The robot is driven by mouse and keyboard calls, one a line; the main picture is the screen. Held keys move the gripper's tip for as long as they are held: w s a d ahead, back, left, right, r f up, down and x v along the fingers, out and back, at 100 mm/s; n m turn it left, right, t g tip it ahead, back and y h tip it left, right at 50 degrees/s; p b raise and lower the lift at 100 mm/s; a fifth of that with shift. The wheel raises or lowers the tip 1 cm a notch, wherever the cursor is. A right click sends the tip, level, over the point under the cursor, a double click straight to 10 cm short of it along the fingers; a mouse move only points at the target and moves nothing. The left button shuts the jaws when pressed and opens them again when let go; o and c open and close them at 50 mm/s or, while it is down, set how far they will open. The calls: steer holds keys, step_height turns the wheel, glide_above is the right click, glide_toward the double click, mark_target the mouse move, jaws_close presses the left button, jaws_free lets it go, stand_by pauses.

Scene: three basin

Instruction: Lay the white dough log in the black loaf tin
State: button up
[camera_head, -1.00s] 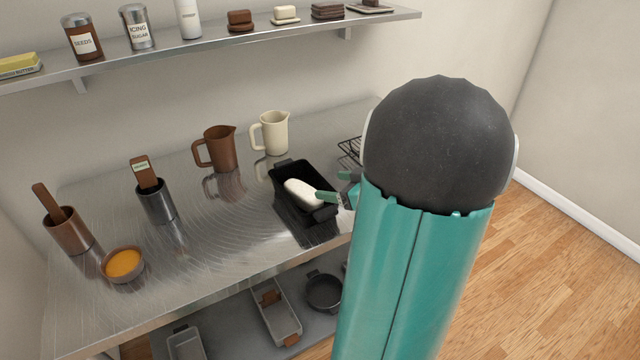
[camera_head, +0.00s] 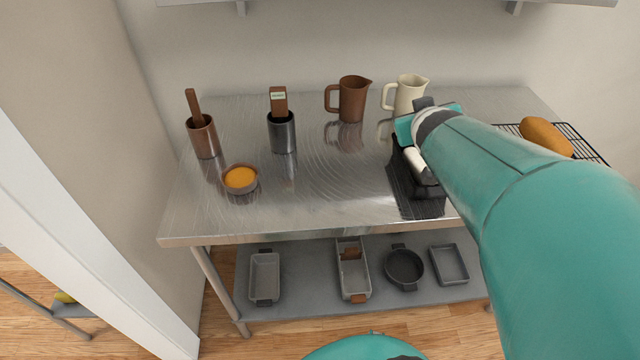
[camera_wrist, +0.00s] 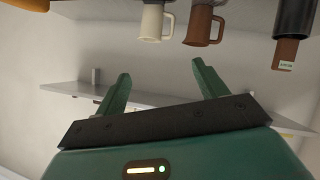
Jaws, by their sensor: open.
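The white dough log (camera_head: 416,164) appears to lie lengthwise inside the black loaf tin (camera_head: 402,174) on the steel table. My arm hides the right side of the tin and part of the log, so whether the log lies flat cannot be told. My gripper is above the far end of the tin in the head view, its fingertips hard to make out. In the wrist view my gripper (camera_wrist: 164,78) is open, with its two green fingers wide apart and nothing between them.
A cream jug (camera_head: 408,94) and a brown jug (camera_head: 352,99) stand behind the tin, the cream one close to my gripper. A loaf on a wire rack (camera_head: 590,150) is at right. A bowl of orange filling (camera_head: 240,179) and two utensil pots are at left.

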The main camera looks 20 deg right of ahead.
steer(key=s+a+f+g+y, duration=0.1)
steer(key=s+a, duration=0.3)
steer(key=a, duration=0.4)
steer(key=s+a+f+n+g+y, duration=0.1)
steer(key=s+a+g+y, duration=0.1)
steer(key=a, duration=0.6)
steer(key=s+a+f+g+y, duration=0.1)
steer(key=s+a+g+y, duration=0.1)
steer(key=s+a, duration=0.5)
steer(key=shift+a+f+n+y, duration=0.2)
steer(key=shift+a+n+y, duration=0.2)
steer(key=shift+a+y, duration=0.15)
